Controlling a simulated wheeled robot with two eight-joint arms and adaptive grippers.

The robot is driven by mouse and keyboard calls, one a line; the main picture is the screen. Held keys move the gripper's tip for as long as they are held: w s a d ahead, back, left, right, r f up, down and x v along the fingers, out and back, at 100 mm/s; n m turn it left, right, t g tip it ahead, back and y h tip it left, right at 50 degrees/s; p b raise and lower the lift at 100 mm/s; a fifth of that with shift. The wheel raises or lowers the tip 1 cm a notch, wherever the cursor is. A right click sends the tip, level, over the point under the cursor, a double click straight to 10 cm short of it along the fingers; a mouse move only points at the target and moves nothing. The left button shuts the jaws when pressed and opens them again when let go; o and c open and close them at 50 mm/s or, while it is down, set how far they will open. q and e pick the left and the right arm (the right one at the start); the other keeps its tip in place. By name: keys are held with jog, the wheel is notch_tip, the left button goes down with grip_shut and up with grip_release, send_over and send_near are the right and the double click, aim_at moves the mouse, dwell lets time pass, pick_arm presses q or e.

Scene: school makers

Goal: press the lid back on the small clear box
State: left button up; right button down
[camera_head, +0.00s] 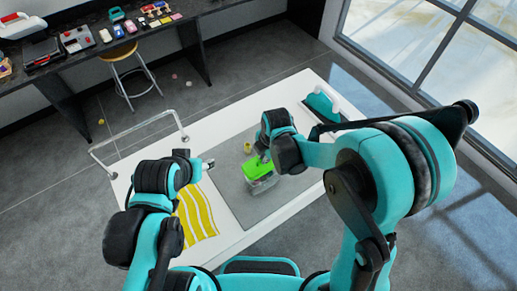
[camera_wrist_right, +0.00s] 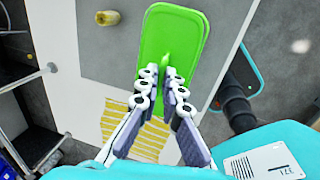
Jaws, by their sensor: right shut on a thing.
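The bright green lid (camera_head: 257,167) is at the top of the small clear box (camera_head: 263,184), which stands on the grey mat. My right gripper (camera_wrist_right: 168,76) is shut on the raised green grip in the middle of the lid (camera_wrist_right: 180,30). In the head view, my right gripper's fingers are mostly hidden by its own wrist. I cannot tell whether the lid touches the box rim all round. My left gripper (camera_head: 207,163) is over the left part of the table, apart from the box; its fingers are too small to read.
The grey mat (camera_head: 225,172) lies on a white table (camera_head: 225,243). A small yellow piece (camera_head: 248,147) sits behind the box. A yellow striped cloth (camera_head: 198,212) lies at left. A teal object (camera_head: 322,106) stands at the back right. The mat beside the box is clear.

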aim_at(265, 165)
jog(key=shift+s+d+f, duration=0.2)
jog(key=shift+s+f, duration=0.1)
jog(key=shift+f, duration=0.05)
jog(key=shift+s+f+b, duration=0.1)
jog(key=shift+f+b, duration=0.2)
jog(key=shift+b, duration=0.2)
jog(key=f+b, duration=0.1)
jog(key=f, duration=0.1)
jog(key=shift+w+a+f+b, duration=0.1)
jog(key=shift+w+f+b, duration=0.1)
jog(key=shift+f+b, duration=0.2)
jog(key=shift+s+f+b, duration=0.1)
jog(key=shift+f+b, duration=0.35)
jog(key=shift+f, duration=0.15)
pick_arm(q)
jog(key=f, duration=0.3)
jog(key=shift+s+d+f, duration=0.15)
jog(key=shift+s+f, duration=0.1)
jog(key=shift+f, duration=0.1)
jog(key=shift+f, duration=0.15)
jog(key=shift+f+b, duration=0.7)
jog(key=shift+b, duration=0.15)
pick_arm(e)
jog(key=shift+f, duration=0.75)
